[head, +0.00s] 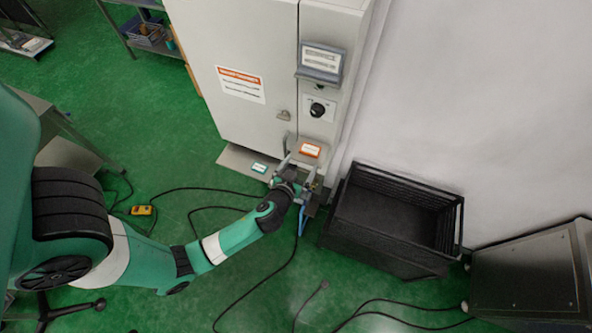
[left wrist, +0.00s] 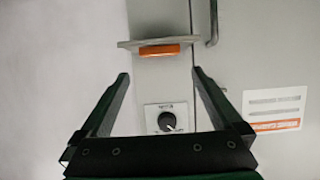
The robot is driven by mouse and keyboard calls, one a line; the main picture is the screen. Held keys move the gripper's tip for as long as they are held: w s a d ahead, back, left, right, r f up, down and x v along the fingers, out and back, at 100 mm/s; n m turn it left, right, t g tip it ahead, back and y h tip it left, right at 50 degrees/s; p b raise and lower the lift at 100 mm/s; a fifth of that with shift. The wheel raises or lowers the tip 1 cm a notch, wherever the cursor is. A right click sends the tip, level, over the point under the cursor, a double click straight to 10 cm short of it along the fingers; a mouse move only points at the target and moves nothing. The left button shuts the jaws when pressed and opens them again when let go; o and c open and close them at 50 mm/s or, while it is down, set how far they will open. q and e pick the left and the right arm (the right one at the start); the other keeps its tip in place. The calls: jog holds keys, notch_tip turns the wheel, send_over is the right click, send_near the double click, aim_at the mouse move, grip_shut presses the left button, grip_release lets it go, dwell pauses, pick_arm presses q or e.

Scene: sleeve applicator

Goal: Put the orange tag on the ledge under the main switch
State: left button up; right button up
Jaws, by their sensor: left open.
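The orange tag (head: 310,150), with a white label, lies on the small grey ledge (left wrist: 128,44) on the cabinet's narrow panel. The ledge is below the main switch (head: 317,109), a black knob on a white plate. In the left wrist view the picture is upside down, so the switch (left wrist: 167,121) shows below the orange tag (left wrist: 160,51). My left gripper (head: 302,166) is open and empty in front of the ledge. Its fingertips (left wrist: 160,73) are spread wider than the tag and apart from it. My right gripper is in neither view.
A teal tag (head: 259,167) lies on a grey plate (head: 232,159) at the cabinet's foot. A black crate (head: 385,235) stands right of the gripper. Cables and a yellow device (head: 141,210) lie on the green floor. A door handle (head: 283,115) juts out near the switch.

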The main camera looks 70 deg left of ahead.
pick_arm(q)
jog(key=v, duration=0.4)
jog(key=shift+s+d+r, duration=0.1)
